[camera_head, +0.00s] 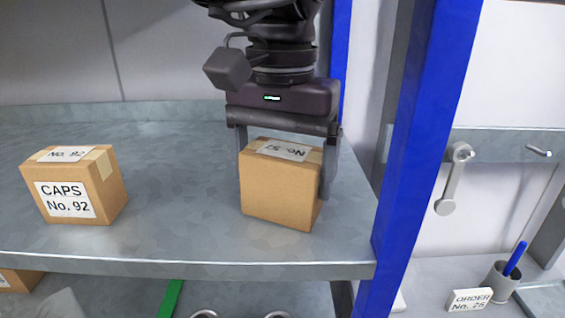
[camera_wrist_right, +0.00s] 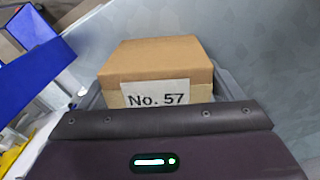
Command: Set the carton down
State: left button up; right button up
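A brown carton (camera_head: 278,190) labelled No. 57 is upright at the right end of the grey metal shelf (camera_head: 180,235). My right gripper (camera_head: 283,172) comes down over it from above, with one finger along each side, and is shut on it. The carton's underside is at or very close to the shelf top; I cannot tell whether it touches. In the right wrist view the carton (camera_wrist_right: 155,65) fills the space in front of the gripper, its No. 57 label facing the palm. My left gripper is not in view.
Another carton (camera_head: 75,190), marked CAPS No. 92, stands on the shelf to the left, with clear shelf between. A blue post (camera_head: 415,140) rises at the shelf's right end. An order card (camera_head: 469,300) and a pen cup (camera_head: 502,283) are lower right.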

jog(key=shift+o, duration=1)
jog(key=shift+w+d, duration=0.2)
jog(key=shift+d, duration=0.05)
jog(key=shift+r+p, duration=0.4)
jog(key=shift+r, duration=0.05)
notch_tip(320, 180, up, 7)
jog(key=p, duration=0.4)
jog(key=shift+p, duration=0.35)
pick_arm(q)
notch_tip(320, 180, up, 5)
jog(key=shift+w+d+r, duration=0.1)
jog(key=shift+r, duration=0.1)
pick_arm(e)
jog(key=shift+f, duration=0.15)
